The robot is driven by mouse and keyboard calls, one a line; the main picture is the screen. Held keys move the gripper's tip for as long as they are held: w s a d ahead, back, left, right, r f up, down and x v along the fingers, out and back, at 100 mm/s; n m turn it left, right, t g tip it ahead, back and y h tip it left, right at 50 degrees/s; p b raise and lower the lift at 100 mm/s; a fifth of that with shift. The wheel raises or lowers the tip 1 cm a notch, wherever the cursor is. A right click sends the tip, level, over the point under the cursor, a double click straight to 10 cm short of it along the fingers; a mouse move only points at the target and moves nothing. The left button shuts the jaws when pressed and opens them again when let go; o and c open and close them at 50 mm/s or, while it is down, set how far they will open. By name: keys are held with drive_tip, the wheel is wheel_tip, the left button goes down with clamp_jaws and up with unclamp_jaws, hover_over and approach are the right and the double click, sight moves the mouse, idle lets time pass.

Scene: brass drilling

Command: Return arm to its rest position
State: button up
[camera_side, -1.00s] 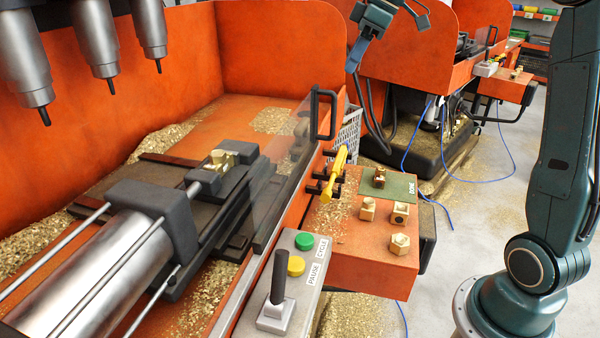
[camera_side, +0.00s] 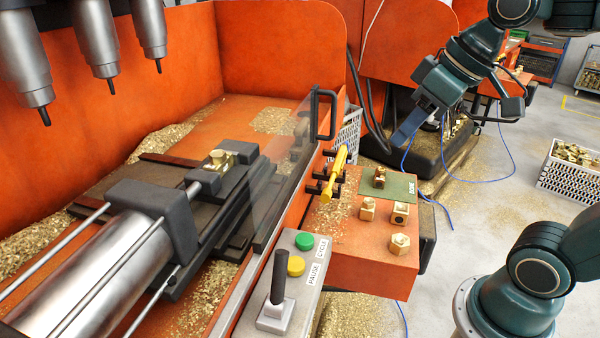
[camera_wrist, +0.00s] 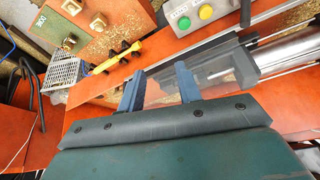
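My gripper (camera_side: 406,134) hangs in the air behind and above the orange shelf (camera_side: 350,262) in the side view, touching nothing. In the wrist view its two blue fingers (camera_wrist: 159,78) stand apart with nothing held between them. A brass part (camera_side: 221,160) sits in the vise of the drilling machine. Another brass part (camera_side: 379,177) lies on the green DONE mat (camera_side: 402,184). Three more brass parts (camera_side: 400,214) stand on the bare shelf in front of the mat.
A yellow tool (camera_side: 335,173) rests in a black holder beside the clear guard (camera_side: 285,165). A control box (camera_side: 295,275) with a lever and buttons stands in front. A crate of brass parts (camera_side: 571,170) is on the floor at right, with open floor around it.

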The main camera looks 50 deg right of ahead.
drive_tip(key=s+d+f+m+h, duration=0.1)
drive_tip(key=s+f, duration=0.4)
drive_tip(key=s, duration=0.1)
drive_tip(key=shift+d, duration=0.15)
